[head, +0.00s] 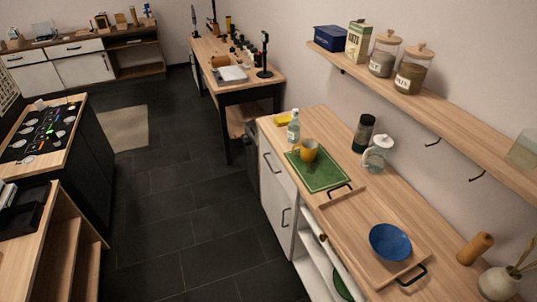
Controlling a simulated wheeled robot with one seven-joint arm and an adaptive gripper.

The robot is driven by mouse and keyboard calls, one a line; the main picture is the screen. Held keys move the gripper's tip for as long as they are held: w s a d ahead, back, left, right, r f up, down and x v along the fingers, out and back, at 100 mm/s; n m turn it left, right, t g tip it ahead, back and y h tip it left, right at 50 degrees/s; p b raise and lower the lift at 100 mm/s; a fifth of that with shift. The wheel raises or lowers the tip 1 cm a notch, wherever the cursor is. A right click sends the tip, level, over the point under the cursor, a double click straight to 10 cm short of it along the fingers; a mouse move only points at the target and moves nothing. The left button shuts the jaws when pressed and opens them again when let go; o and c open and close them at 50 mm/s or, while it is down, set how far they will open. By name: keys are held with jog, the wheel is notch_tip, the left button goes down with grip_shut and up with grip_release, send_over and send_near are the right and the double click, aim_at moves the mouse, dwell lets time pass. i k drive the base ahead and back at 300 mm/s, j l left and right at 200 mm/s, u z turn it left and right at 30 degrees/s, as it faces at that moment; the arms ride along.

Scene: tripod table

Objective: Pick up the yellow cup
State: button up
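The yellow cup (309,151) stands upright on the green mat (319,178), near its far edge, on the wooden counter at the right. Its handle seems to point left. My gripper is not in the head view, so its state and its place relative to the cup cannot be seen.
Around the cup stand a clear bottle (293,129), a yellow sponge-like block (283,120), a dark cylinder (363,134) and a white-lidded glass jug (378,153). Nearer is a wooden tray (345,222) with a blue bowl (390,242). A shelf (450,128) overhangs the right. Dark floor (190,215) is clear.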

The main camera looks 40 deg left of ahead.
aim_at(309, 147)
jog(key=u, duration=1.15)
jog(key=i+j+z, duration=0.15)
jog(key=z, duration=0.25)
jog(key=i+j+z, duration=0.15)
jog(key=z, duration=0.3)
jog(key=j+z, duration=0.25)
jog(key=z, duration=0.15)
jog(key=i+j+z, duration=0.1)
jog(key=j, duration=0.45)
jog(key=i+j+z, duration=0.1)
jog(key=j, duration=0.45)
jog(key=i+j, duration=0.2)
jog(key=j, duration=0.35)
jog(key=i+j+z, duration=0.15)
jog(key=j, duration=0.4)
jog(key=k, duration=0.05)
